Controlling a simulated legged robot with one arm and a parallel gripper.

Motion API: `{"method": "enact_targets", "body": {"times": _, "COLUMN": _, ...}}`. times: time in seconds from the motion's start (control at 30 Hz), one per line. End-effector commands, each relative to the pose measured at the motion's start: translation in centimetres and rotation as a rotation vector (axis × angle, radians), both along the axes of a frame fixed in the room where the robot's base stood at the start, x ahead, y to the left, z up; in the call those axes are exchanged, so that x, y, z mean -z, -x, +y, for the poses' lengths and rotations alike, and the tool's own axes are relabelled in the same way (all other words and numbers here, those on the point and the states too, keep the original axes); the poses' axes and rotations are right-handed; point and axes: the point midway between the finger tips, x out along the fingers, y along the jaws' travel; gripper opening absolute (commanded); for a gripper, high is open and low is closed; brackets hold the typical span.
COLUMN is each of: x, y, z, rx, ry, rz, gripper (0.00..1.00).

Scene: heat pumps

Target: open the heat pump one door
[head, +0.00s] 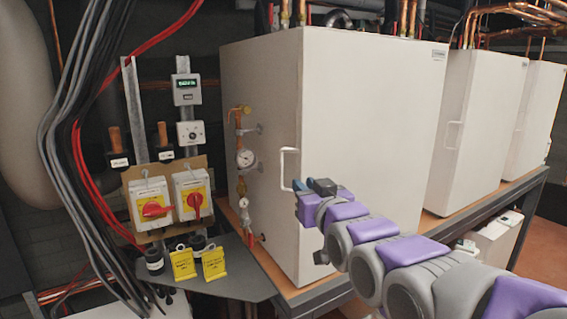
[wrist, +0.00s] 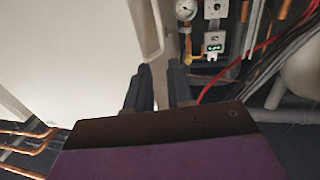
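The nearest white heat pump cabinet (head: 262,95) has a flat white front door (head: 375,130), which appears closed. Its white vertical bar handle (head: 284,168) is near the door's left edge. My gripper (head: 310,185) is just right of the handle's lower part, in front of the door. In the wrist view my gripper (wrist: 160,70) has its two dark fingers apart with nothing gripped. The handle (wrist: 152,30) shows just beyond the fingertips there, its near end lined up with the gap. I cannot tell whether they touch. The door (wrist: 70,50) fills the wrist view's left side.
Two more white cabinets (head: 477,130) (head: 538,120) stand to the right on the same bench. Red rotary switches (head: 157,208), yellow tags (head: 214,262) and hanging cables (head: 75,130) are at left. A gauge and valves (head: 245,158) are on the nearest cabinet's left side.

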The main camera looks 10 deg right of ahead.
Motion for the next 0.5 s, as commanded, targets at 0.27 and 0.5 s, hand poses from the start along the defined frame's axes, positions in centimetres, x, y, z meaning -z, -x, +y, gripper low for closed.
{"method": "enact_targets", "body": {"times": 0.27, "x": -0.1, "y": -4.1, "z": 0.6, "rx": -0.001, "ry": -0.001, "rz": 0.0, "gripper": 0.22}}
{"method": "enact_targets", "body": {"times": 0.5, "x": -0.1, "y": -7.5, "z": 0.9, "rx": -0.001, "ry": -0.001, "rz": -0.001, "gripper": 0.22}}
